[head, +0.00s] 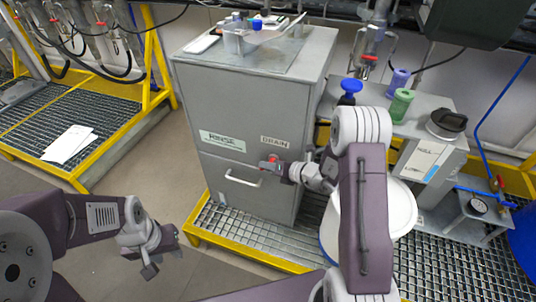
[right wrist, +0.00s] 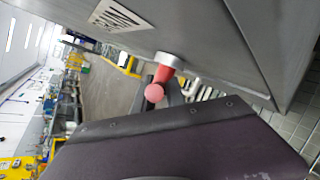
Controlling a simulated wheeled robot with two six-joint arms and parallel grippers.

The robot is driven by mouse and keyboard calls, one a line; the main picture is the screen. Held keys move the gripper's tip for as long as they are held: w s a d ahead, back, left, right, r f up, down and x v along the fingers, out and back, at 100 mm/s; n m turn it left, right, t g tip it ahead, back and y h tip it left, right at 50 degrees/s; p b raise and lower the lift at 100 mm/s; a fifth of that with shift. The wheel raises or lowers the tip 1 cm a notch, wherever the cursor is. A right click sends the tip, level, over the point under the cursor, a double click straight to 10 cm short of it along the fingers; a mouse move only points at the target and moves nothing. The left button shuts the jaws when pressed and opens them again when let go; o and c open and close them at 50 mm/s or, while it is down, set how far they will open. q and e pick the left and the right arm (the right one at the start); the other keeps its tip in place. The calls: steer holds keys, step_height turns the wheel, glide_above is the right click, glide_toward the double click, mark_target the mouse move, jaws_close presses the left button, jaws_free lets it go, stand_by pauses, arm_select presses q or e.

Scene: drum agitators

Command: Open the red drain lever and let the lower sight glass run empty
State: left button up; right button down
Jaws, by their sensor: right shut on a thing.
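The red drain lever (right wrist: 163,76) sticks out from a grey collar on the front of a grey cabinet (head: 235,105), below the DRAIN label (head: 274,142). It has a round pinkish-red knob at its end. In the head view the lever (head: 268,164) is partly covered by my right gripper (head: 277,168). My right gripper is shut on the lever, though its fingers are largely hidden in the right wrist view. My left gripper (head: 163,257) is open and empty, low above the floor at the left, away from the cabinet. I cannot make out the lower sight glass in either view.
A pale handle (head: 242,179) is on the cabinet front below the RINSE label. A white-lidded drum (head: 398,210) stands right of the cabinet, partly behind my right arm. Green (head: 401,104) and purple containers stand on the grey bench. Yellow-edged gratings lie left and right; floor between them is clear.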

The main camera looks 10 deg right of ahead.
steer(key=shift+r+g+h+p, duration=0.3)
steer(key=shift+g+h+p, duration=0.4)
steer(key=shift+p, duration=0.15)
steer(key=h+p, duration=0.1)
steer(key=g+h+p, duration=0.1)
steer(key=n+g+h+p, duration=0.1)
steer(key=shift+s+f, duration=0.2)
steer(key=shift+f, duration=0.05)
steer(key=g+h+p, duration=0.1)
steer(key=p, duration=0.1)
steer(key=g+h+p, duration=0.1)
steer(key=p, duration=0.1)
steer(key=shift+s+d+n+p, duration=0.1)
steer(key=shift+d+n+p, duration=0.1)
steer(key=shift+n+p, duration=0.15)
arm_select(q)
step_height(320, 180, up, 12)
steer(key=p, duration=0.1)
steer(key=shift+f, duration=0.2)
arm_select(e)
steer(key=shift+d+f+h, duration=0.1)
steer(key=shift+f+h, duration=0.15)
steer(key=shift+h, duration=0.25)
steer(key=c, duration=1.4)
jaws_free()
